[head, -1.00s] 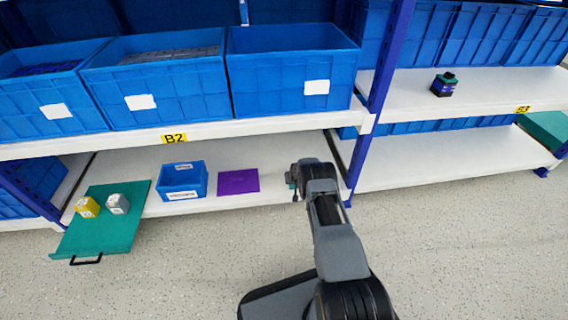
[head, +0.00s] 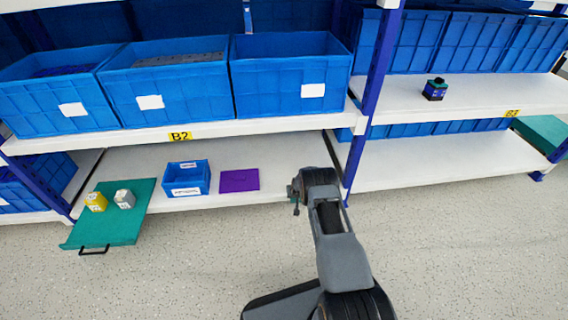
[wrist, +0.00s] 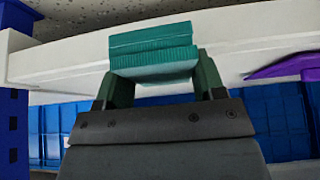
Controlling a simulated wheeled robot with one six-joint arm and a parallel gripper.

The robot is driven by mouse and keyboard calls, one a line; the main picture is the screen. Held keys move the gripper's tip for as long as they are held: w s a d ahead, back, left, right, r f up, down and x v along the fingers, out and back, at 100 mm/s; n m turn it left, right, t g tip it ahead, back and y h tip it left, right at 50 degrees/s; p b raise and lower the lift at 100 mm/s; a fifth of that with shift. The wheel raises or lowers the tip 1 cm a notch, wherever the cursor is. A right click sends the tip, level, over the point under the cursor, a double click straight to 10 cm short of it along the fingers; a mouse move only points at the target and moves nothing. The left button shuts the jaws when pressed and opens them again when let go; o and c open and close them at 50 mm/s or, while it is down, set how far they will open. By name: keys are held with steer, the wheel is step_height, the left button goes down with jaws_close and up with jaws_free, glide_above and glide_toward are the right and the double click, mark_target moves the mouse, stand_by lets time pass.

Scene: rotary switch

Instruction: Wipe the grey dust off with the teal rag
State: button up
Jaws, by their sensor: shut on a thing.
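My gripper (wrist: 153,80) is shut on the teal rag (wrist: 150,42), a thick folded block with a ribbed edge, seen between the two dark green fingers in the wrist view. A white shelf board shows behind the rag; I cannot tell whether they touch. In the head view my gripper (head: 296,192) is by the lower shelf (head: 270,158), close to the blue upright and right of the purple mat (head: 239,180). The rag is not clear there. I cannot make out any grey dust in either view.
A small blue bin (head: 187,180) stands left of the mat. A teal tray (head: 110,230) with yellow (head: 96,202) and grey (head: 125,199) blocks juts out at the left. A dark blue item (head: 435,90) stands on the right shelf. Large blue bins line the upper shelf. The floor in front is clear.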

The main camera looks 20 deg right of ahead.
steer(key=shift+w+d+r, duration=0.1)
steer(key=shift+d+r, duration=0.05)
steer(key=shift+r, duration=0.5)
steer(key=shift+w+d+r, duration=0.1)
steer(key=shift+r, duration=0.5)
steer(key=shift+a+r+p, duration=0.2)
steer(key=shift+r+p, duration=0.25)
steer(key=shift+r, duration=0.05)
steer(key=shift+a+r+p, duration=0.15)
steer(key=shift+r+p, duration=0.3)
steer(key=shift+r, duration=0.05)
steer(key=shift+d+r+p, duration=0.1)
steer(key=shift+r+p, duration=0.9)
steer(key=shift+r, duration=0.75)
